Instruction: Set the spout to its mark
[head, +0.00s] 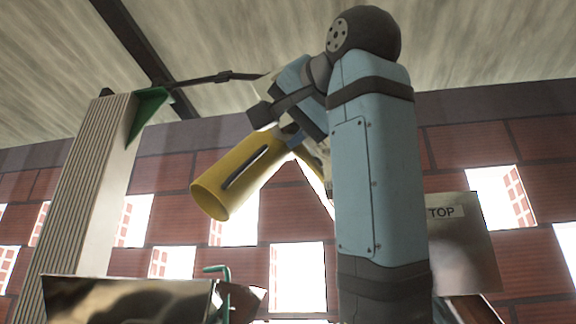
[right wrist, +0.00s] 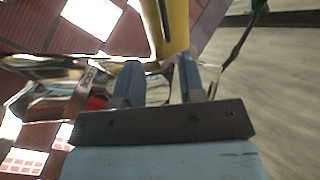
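The spout is a yellow tube (head: 230,182) with a dark slot along its side. In the head view it slants down to the left, its open mouth at the lower left. My right gripper (head: 291,133) is at the spout's upper end, partly hidden by its own wrist. In the right wrist view its blue fingers (right wrist: 160,68) stand apart with a gap between them. The yellow spout (right wrist: 174,22) lies just past the fingertips, its end near the right-hand finger; I cannot tell whether they touch. I cannot make out the mark. My left gripper is not in view.
A ribbed pale post (head: 88,185) with a green bracket (head: 148,112) stands at the left. A shiny metal hopper (head: 130,300) and a green bent rod (head: 218,268) are below. A metal plate labelled TOP (head: 465,240) is at the right. A brick wall is behind.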

